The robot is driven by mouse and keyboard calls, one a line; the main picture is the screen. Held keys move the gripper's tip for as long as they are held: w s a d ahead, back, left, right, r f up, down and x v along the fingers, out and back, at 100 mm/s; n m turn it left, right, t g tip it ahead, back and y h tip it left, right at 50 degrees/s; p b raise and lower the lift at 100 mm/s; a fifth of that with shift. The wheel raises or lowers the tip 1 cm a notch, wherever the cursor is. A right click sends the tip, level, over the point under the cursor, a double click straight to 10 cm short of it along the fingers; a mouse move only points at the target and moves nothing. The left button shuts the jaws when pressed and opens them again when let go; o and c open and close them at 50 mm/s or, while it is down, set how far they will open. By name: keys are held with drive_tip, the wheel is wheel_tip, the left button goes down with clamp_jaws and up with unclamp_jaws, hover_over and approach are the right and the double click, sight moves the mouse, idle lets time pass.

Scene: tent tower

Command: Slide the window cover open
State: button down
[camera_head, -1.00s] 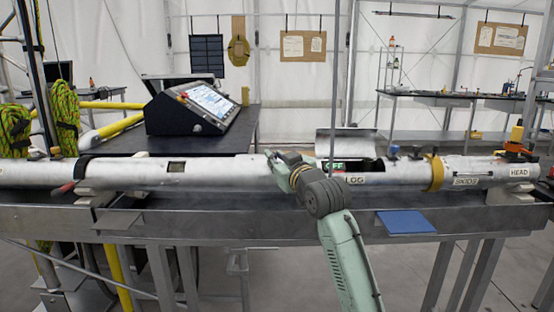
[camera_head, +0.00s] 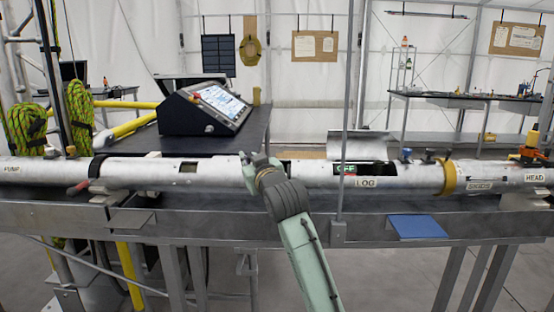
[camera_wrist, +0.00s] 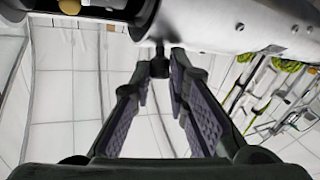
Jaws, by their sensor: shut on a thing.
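The window cover appears to be part of the long silver tube's surface (camera_head: 218,172); its edges are hard to make out. My gripper (camera_head: 248,160) is at the tube's front upper side, left of the LOG label, with my forearm reaching up from below. In the wrist view my gripper (camera_wrist: 160,72) has its fingertips closed around a small dark knob (camera_wrist: 159,64) below the pale tube (camera_wrist: 225,22). A dark gap (camera_head: 287,164) shows in the tube just right of my gripper. The wrist hides part of the tube there.
A raised curved metal flap (camera_head: 358,145) stands over an opening with a green OFF sign (camera_head: 346,169). A yellow collar (camera_head: 446,177) rings the tube at right. A blue pad (camera_head: 417,227) lies on the bench front. A control console (camera_head: 205,106) stands behind.

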drive_tip(key=a, duration=0.2)
drive_tip(key=shift+a, duration=0.4)
drive_tip(key=c, duration=1.6)
unclamp_jaws()
drive_tip(key=shift+o, duration=0.2)
drive_tip(key=v, duration=1.2)
